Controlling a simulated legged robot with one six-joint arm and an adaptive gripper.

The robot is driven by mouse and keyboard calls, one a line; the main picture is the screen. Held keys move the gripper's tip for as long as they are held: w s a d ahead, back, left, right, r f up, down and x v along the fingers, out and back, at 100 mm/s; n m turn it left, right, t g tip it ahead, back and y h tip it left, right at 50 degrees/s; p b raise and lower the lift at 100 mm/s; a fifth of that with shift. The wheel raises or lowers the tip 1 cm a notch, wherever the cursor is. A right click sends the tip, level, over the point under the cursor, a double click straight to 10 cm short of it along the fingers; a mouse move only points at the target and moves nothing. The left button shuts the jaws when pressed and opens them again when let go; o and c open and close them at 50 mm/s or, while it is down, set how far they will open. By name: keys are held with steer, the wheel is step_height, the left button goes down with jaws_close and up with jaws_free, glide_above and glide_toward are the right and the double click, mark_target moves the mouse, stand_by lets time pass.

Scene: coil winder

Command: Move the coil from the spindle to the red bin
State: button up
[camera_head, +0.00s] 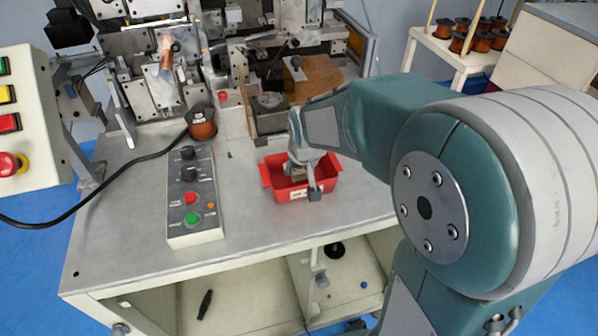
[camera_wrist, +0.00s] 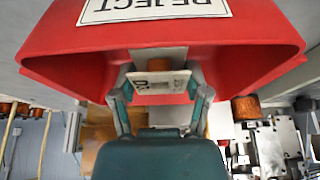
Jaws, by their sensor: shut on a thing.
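The red bin (camera_head: 274,178) stands on the machine table and carries a white label; the wrist view shows its red wall (camera_wrist: 60,60) and an upside-down REJECT label. My gripper (camera_head: 303,180) reaches down at the bin's opening. In the wrist view its two fingers (camera_wrist: 160,84) are closed on a small coil (camera_wrist: 158,65) with a pale, marked flange and a copper-coloured winding. The coil is in or just over the bin; whether it touches the bin floor cannot be told. The winder's spindle area (camera_head: 166,58) is at the upper left, with a copper-coloured part.
A control box (camera_head: 190,200) with knobs and buttons lies left of the bin. A copper spool (camera_head: 201,123) stands behind it. A dark fixture block (camera_head: 270,112) is behind the bin. More spools (camera_head: 480,38) sit on a side table. The table front is clear.

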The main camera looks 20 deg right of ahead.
steer(key=shift+s+f, duration=0.1)
steer(key=shift+f, duration=0.95)
steer(key=shift+f, duration=0.15)
steer(key=o, duration=0.8)
steer(key=v, duration=1.2)
steer(key=s+r+t, duration=0.1)
steer(key=s, duration=1.5)
steer(key=shift+s+r, duration=0.15)
steer(key=shift+r, duration=0.2)
